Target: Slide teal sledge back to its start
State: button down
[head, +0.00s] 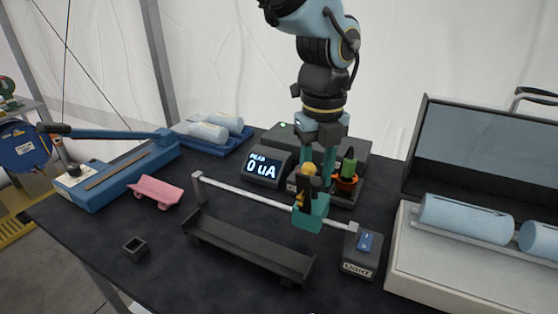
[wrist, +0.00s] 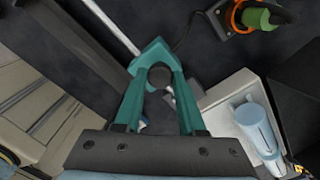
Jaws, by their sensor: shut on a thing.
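The teal sledge (head: 311,212) sits on a pale rail (head: 250,194), near the rail's right end by the switch block. A dark upright post with a yellow part (head: 303,186) stands on it. My gripper (head: 311,178) comes down from above with its teal fingers at this post. In the wrist view the fingers (wrist: 159,78) are closed around the dark round top of the post, just in front of the teal sledge (wrist: 152,52). The fingers hide part of the post and sledge.
A switch block (head: 362,255) with a blue rocker ends the rail at right; a grey post (head: 198,188) ends it at left. A long dark trough (head: 245,247) lies in front. A meter (head: 266,167) reading 0 uA and a green-topped orange holder (head: 347,172) stand behind.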

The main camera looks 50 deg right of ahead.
jog(key=shift+s+d, duration=0.2)
jog(key=shift+s, duration=0.5)
jog(key=shift+s+d, duration=0.2)
jog(key=shift+s, duration=0.5)
jog(key=shift+s+d, duration=0.2)
jog(key=shift+s, duration=0.5)
jog(key=c, duration=0.5)
grip_release()
notch_tip(320, 180, up, 11)
jog(key=b, duration=0.1)
jog(key=shift+b, duration=0.3)
jog(key=shift+f, duration=0.1)
